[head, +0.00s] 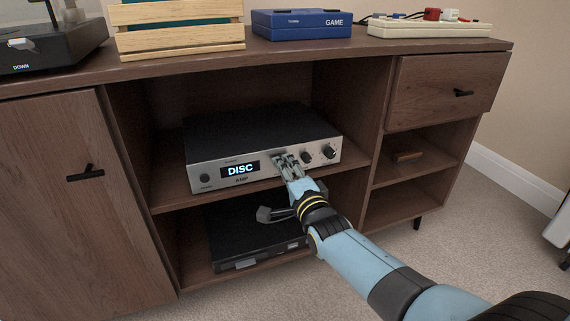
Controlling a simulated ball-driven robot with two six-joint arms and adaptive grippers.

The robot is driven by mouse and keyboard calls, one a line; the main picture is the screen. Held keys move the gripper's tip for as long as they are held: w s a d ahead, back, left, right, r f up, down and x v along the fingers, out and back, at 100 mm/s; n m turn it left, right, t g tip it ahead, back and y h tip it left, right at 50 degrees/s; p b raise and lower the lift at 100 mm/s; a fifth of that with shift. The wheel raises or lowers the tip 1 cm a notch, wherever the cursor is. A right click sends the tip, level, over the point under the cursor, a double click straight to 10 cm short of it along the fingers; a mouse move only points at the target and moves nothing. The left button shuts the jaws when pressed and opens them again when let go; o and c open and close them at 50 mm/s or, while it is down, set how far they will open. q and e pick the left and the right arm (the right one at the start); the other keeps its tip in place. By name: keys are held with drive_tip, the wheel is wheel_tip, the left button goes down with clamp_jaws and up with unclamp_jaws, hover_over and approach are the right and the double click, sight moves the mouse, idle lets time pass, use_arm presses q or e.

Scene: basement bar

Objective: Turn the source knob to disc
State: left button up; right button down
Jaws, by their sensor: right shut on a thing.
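The amplifier (262,131), a black box with a silver front, stands on the middle shelf of the cabinet. Its lit display (240,168) reads "DISC". My right gripper (282,161) is at the front panel, just right of the display, and is shut on a knob there. The fingers hide most of that knob, so its pointer and label cannot be read. Two dark knobs (306,157) (329,151) show to the right of my fingers. My left gripper is not in view.
A black player (245,242) sits on the shelf below, partly behind my right arm. On the cabinet top (330,50) are a wooden crate (180,42), a blue game box (300,24) and a cream device (415,28).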

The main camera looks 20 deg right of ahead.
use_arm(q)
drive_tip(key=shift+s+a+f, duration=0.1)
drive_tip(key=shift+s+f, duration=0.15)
use_arm(e)
drive_tip(key=shift+m, duration=0.9)
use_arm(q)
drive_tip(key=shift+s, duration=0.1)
use_arm(e)
drive_tip(key=shift+f, duration=0.1)
drive_tip(key=c, duration=1.2)
unclamp_jaws()
drive_tip(key=shift+o, duration=0.2)
drive_tip(key=s, duration=1.2)
drive_tip(key=shift+d+f, duration=0.2)
drive_tip(key=shift+d, duration=0.2)
